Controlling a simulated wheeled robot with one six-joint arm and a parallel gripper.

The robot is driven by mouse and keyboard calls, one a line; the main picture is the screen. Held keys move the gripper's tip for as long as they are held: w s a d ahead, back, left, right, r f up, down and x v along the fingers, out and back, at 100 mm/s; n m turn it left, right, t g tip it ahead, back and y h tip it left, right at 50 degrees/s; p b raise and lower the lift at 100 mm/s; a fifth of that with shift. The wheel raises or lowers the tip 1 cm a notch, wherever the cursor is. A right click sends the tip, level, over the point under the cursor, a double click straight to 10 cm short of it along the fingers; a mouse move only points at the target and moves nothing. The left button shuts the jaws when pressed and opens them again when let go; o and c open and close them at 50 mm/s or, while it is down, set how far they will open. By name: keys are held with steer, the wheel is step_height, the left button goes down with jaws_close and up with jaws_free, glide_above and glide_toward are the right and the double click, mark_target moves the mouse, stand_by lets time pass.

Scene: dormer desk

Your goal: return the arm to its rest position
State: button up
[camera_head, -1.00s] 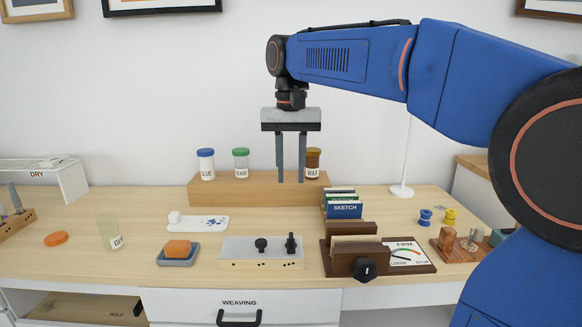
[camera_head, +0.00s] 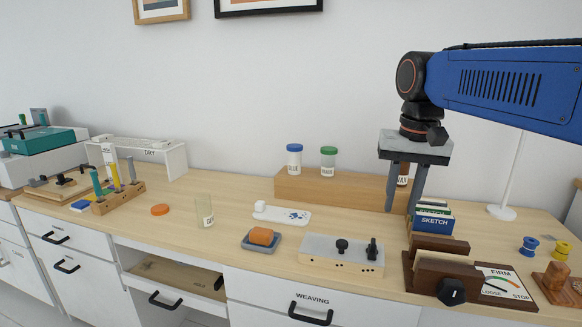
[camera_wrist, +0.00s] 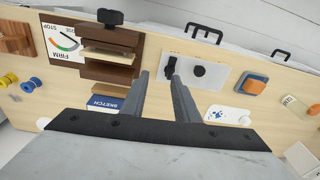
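My gripper (camera_head: 403,190) hangs from my blue arm at the right of the head view, pointing down over the desk (camera_head: 225,250). Its two grey fingers are apart with nothing between them. In the head view it is in front of the right end of the wooden riser (camera_head: 330,187) and partly hides a brown-capped jar (camera_head: 404,172). The wrist view shows the open fingers (camera_wrist: 162,85) above the desk between the dark wooden rack and the white switch box.
Near my gripper are the SKETCH books (camera_head: 434,222), the dark rack with knob (camera_head: 452,290), the switch box (camera_head: 340,255) and a white lamp pole (camera_head: 512,175). A drawer (camera_head: 170,280) stands open at the front.

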steer(key=s+d+f+n+t, duration=0.1)
steer(key=s+d+f, duration=0.1)
steer(key=s+f, duration=0.6)
steer(key=s+d+f+n+t, duration=0.1)
steer(key=s+d+f+t, duration=0.1)
steer(key=s+f, duration=0.7)
step_height(320, 180, down, 3)
steer(key=shift+s+d+n+t, duration=0.15)
steer(key=shift+d+n+t, duration=0.15)
steer(key=shift+n, duration=0.1)
